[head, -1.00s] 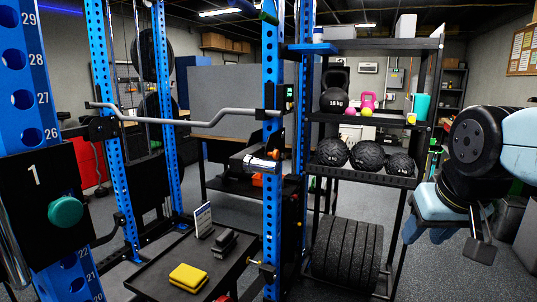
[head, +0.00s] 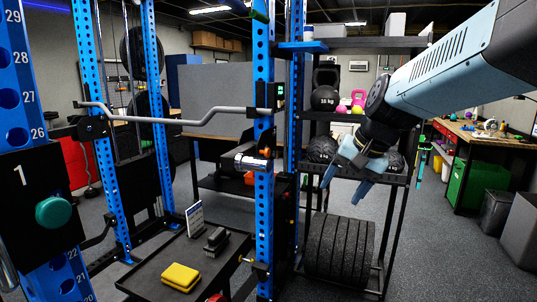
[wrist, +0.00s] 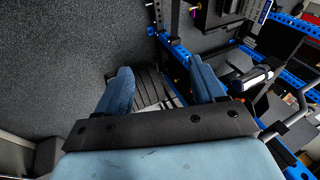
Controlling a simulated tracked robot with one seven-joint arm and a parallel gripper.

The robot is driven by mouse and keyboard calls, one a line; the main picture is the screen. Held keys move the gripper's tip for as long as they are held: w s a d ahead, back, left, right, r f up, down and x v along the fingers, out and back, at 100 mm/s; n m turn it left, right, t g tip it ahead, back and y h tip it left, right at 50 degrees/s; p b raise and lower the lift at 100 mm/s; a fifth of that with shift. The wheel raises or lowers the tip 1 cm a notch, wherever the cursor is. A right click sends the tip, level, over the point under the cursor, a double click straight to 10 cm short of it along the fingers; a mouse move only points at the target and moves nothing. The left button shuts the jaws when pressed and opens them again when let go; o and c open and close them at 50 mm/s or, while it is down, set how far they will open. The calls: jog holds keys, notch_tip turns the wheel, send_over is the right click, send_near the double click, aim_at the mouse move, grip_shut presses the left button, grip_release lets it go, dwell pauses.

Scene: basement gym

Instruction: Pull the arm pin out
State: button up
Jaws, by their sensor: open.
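My gripper (head: 343,196) is open and empty, in front of the storage shelf and right of the blue rack upright (head: 264,200). It also shows open in the wrist view (wrist: 162,72). Pin-like parts in view are a brass-coloured pin (head: 257,262) low on this upright, an orange-brown knob (head: 266,151) above a silver cylinder (head: 250,163), and a teal round knob (head: 54,212) on a black plate marked 1. I cannot tell which is the arm pin. The gripper is apart from them all.
A black tray (head: 150,277) with a yellow block (head: 180,277) lies between the uprights. A bent grey bar (head: 190,122) crosses the rack. The shelf holds black balls and upright plates (head: 338,247). Floor (head: 440,245) at right is clear.

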jog(key=w+a+f+m+g+y, duration=0.15)
jog(key=w+a+m+y, duration=0.35)
jog(key=w, duration=0.8)
jog(key=m+t+y, duration=0.4)
jog(key=m+y, duration=0.5)
jog(key=m, duration=0.1)
send_near(269, 154)
jog(key=x, duration=1.3)
jog(key=shift+w+d+r, duration=0.1)
jog(key=shift+c, duration=0.3)
grip_shut()
